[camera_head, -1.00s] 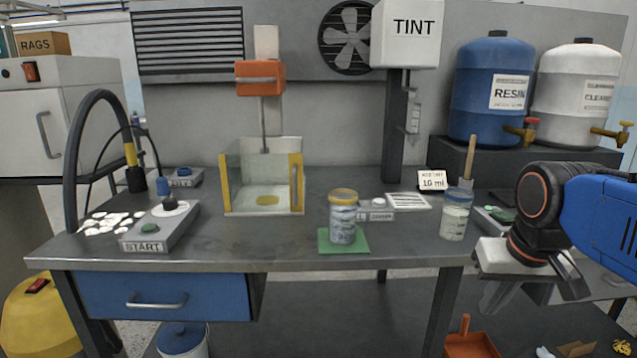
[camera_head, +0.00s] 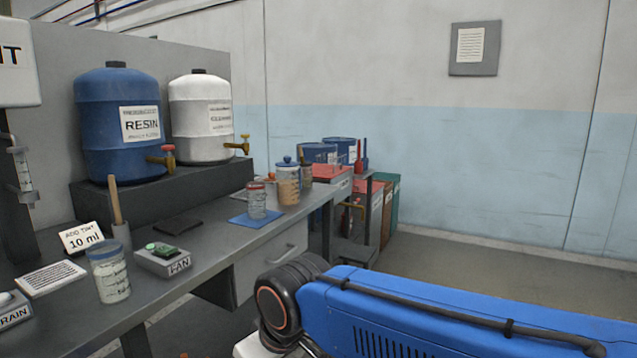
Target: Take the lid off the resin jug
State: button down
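A clear jug with a blue knobbed lid (camera_head: 288,161) stands on the right part of the bench; the lid sits on top of the jug. The jug body (camera_head: 288,187) holds something amber-brown and has markings too small to read. I take it for the resin jug. A similar amber-brown container (camera_head: 306,176) is partly hidden right behind it. My blue arm crosses the lower right of the view, nearer the camera than the bench. My gripper's fingers are below the frame's bottom edge, so their opening is hidden.
A blue RESIN drum (camera_head: 115,145) and a white drum (camera_head: 196,140) with taps stand on a dark riser. Carts with blue cans (camera_head: 318,152) stand beyond. The floor at right is open.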

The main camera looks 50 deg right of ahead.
aim_at(288, 162)
jog(key=z, duration=1)
